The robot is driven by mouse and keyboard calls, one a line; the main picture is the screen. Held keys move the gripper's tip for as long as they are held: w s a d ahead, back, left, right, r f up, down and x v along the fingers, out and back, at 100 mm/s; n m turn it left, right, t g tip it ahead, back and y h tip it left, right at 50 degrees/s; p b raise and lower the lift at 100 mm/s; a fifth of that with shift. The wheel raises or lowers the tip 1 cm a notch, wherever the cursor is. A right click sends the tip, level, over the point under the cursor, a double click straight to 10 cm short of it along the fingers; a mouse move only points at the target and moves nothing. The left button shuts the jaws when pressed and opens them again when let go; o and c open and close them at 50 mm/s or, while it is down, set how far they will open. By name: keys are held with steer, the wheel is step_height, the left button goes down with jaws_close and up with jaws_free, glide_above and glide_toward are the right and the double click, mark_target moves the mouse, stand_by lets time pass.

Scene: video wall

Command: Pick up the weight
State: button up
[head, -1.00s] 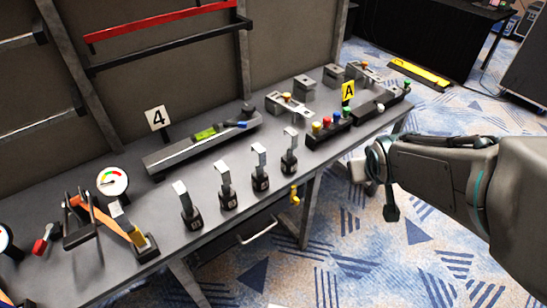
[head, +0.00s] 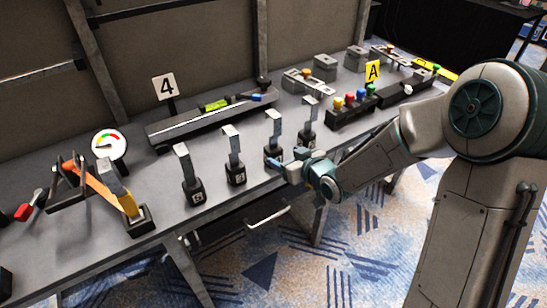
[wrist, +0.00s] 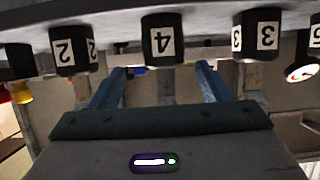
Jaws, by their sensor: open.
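Several weights stand in a row near the front edge of the bench, each a black numbered block with an upright grey metal hook. In the head view they are the left weight (head: 197,190), the second (head: 237,178), the third (head: 272,154) and the right one (head: 307,137). My gripper (head: 286,162) is at the third weight, partly hiding its base.
Behind the row lies a grey rail with a green level (head: 214,105) and a 4 sign (head: 164,88). A block with coloured knobs (head: 350,112) stands to the right. An orange-armed device (head: 92,184) and a dial (head: 108,145) are at left. Bare bench (head: 160,185) lies between.

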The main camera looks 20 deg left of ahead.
mark_target(279, 154)
steer(key=x, duration=0.3)
steer(key=shift+w+a+f, duration=0.1)
steer(key=shift+a+f, duration=0.05)
steer(key=shift+a, duration=0.05)
steer(key=shift+x, duration=2.7)
steer(key=shift+a, duration=0.1)
jaws_close()
